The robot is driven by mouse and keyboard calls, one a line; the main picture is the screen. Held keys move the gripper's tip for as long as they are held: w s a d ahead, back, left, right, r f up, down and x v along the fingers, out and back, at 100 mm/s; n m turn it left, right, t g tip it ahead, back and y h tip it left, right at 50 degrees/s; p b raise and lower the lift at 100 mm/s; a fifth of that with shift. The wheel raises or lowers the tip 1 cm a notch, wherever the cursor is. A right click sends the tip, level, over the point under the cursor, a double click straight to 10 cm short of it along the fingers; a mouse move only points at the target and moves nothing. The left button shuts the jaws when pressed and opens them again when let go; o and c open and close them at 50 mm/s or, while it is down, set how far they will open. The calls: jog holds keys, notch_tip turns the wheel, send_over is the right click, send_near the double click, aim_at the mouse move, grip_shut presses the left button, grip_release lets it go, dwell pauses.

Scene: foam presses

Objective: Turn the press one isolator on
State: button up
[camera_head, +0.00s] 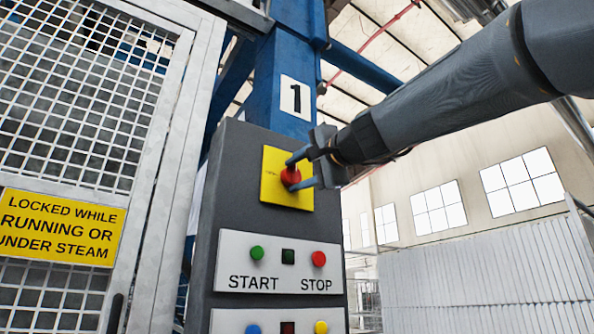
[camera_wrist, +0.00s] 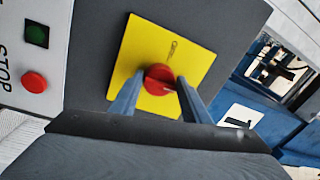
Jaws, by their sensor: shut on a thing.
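The press one isolator is a red rotary knob (camera_head: 290,177) on a yellow square plate (camera_head: 272,192), high on a grey control panel (camera_head: 235,165) below a sign with the number 1 (camera_head: 295,97). My gripper (camera_head: 297,172) reaches in from the upper right and its two fingers are shut on the knob, one on each side. In the wrist view the red knob (camera_wrist: 159,79) sits between the fingertips in front of the yellow plate (camera_wrist: 195,55). The small lettering on the plate is too blurred to read, so I cannot tell the knob's setting.
Below the isolator are a green START button (camera_head: 256,253), a dark lamp (camera_head: 288,257) and a red STOP button (camera_head: 319,259). A lower row has blue and yellow buttons. A mesh guard door (camera_head: 160,190) stands left, with a yellow warning sign (camera_head: 58,228). Space right of the panel looks open.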

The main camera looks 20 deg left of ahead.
jog(key=shift+a+f+m, duration=0.1)
jog(key=shift+f+m, duration=0.2)
jog(key=shift+m, duration=0.1)
jog(key=o, duration=1)
jog(key=shift+r, duration=0.15)
jog(key=b+v, duration=0.1)
jog(key=v, duration=0.7)
jog(key=shift+b, duration=0.4)
